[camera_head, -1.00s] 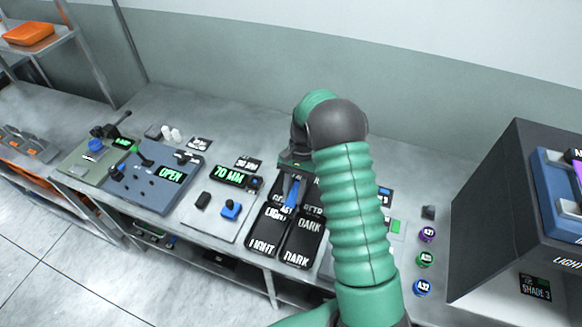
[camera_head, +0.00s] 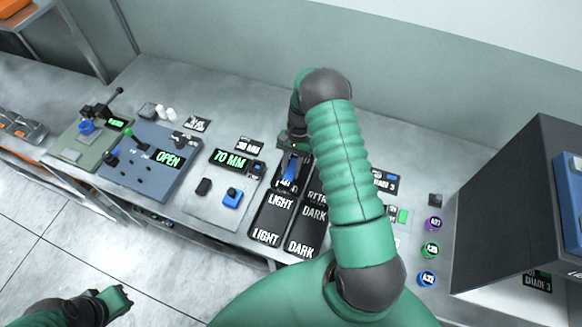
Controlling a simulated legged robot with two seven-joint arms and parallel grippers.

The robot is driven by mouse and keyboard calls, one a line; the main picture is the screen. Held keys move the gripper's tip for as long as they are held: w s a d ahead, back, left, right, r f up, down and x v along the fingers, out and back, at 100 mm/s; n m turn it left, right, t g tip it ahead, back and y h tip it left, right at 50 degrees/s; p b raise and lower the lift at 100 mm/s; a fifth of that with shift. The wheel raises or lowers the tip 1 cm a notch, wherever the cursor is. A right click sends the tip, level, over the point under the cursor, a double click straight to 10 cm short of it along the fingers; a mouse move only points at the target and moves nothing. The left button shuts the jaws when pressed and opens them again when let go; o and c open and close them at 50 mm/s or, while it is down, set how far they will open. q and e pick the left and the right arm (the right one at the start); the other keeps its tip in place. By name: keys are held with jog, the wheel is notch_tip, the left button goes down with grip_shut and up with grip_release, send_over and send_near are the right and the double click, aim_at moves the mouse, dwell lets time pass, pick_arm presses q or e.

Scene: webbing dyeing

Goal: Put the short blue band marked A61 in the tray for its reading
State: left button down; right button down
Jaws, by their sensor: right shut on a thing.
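My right gripper (camera_head: 292,152) is above the back of the black trays, shut on a short blue band (camera_head: 290,174) that hangs down from the jaws. I cannot read a mark on the band. The black trays (camera_head: 283,222) lie side by side with white labels, LIGHT on the left side and DARK on the right. A further label at the back right is partly hidden by my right arm, and the back left one is partly covered by the band. I cannot tell whether the band touches a tray. My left gripper (camera_head: 118,300) is low at the bottom left, over the floor; its jaws are unclear.
Left of the trays is a gauge reading 70 MM (camera_head: 231,158) with a blue block (camera_head: 232,197). Further left is a blue-grey device reading OPEN (camera_head: 168,159). Purple, green and blue tagged pieces (camera_head: 430,250) stand at right, beside a large dark box (camera_head: 508,210).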

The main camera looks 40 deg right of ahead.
jog(key=shift+s+d+f, duration=0.1)
jog(key=shift+d+f, duration=0.1)
jog(key=shift+d, duration=0.1)
jog(key=c, duration=1.1)
grip_release()
jog(key=shift+d, duration=0.15)
pick_arm(q)
jog(key=shift+d, duration=0.2)
pick_arm(e)
jog(key=shift+a+r, duration=0.1)
jog(key=shift+a, duration=0.2)
pick_arm(q)
jog(key=shift+f, duration=0.1)
